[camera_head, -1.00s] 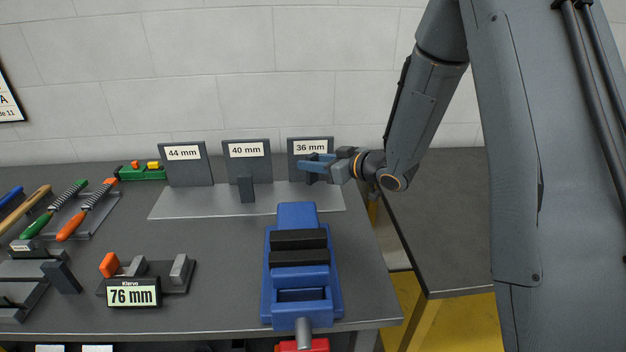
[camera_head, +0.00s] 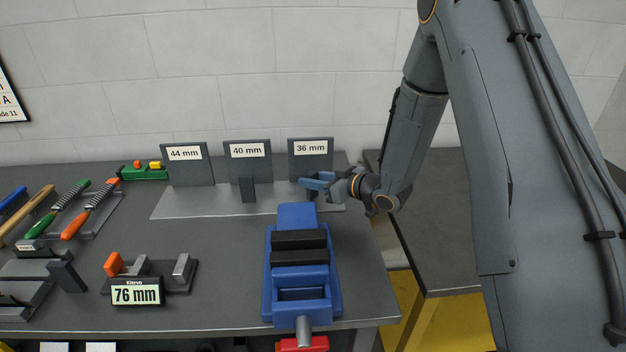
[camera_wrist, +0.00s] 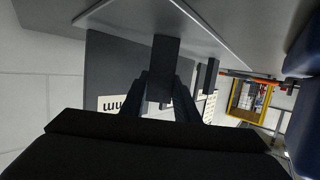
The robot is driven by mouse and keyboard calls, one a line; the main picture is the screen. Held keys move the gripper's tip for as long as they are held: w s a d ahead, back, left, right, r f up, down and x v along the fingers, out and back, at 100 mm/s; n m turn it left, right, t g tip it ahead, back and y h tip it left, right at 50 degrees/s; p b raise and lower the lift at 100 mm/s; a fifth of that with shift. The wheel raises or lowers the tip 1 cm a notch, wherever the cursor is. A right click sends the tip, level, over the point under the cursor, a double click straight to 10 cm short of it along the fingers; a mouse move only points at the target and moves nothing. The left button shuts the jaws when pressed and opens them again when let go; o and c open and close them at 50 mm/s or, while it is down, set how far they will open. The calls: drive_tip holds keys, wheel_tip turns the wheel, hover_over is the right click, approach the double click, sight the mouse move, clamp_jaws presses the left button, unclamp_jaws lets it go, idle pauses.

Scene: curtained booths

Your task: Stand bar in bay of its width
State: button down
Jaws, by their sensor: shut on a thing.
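My gripper (camera_head: 314,183) is in front of the 36 mm bay sign (camera_head: 311,160) at the right end of the light bay plate (camera_head: 200,204). It is shut on a dark grey bar; the bar (camera_wrist: 165,58) shows between the fingers in the wrist view, its end close to the plate. Whether it touches the plate I cannot tell. In the head view the fingers hide most of this bar. Another dark bar (camera_head: 248,189) stands upright in front of the 40 mm sign (camera_head: 247,163). The 44 mm bay (camera_head: 186,165) has no bar in front of it.
A blue vise (camera_head: 297,214) stands just in front of my gripper. A gauge reading 76 mm (camera_head: 137,291) sits front left. The table ends just right of the gripper.

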drive_tip(key=c, duration=1.4)
unclamp_jaws()
drive_tip(key=shift+o, duration=0.2)
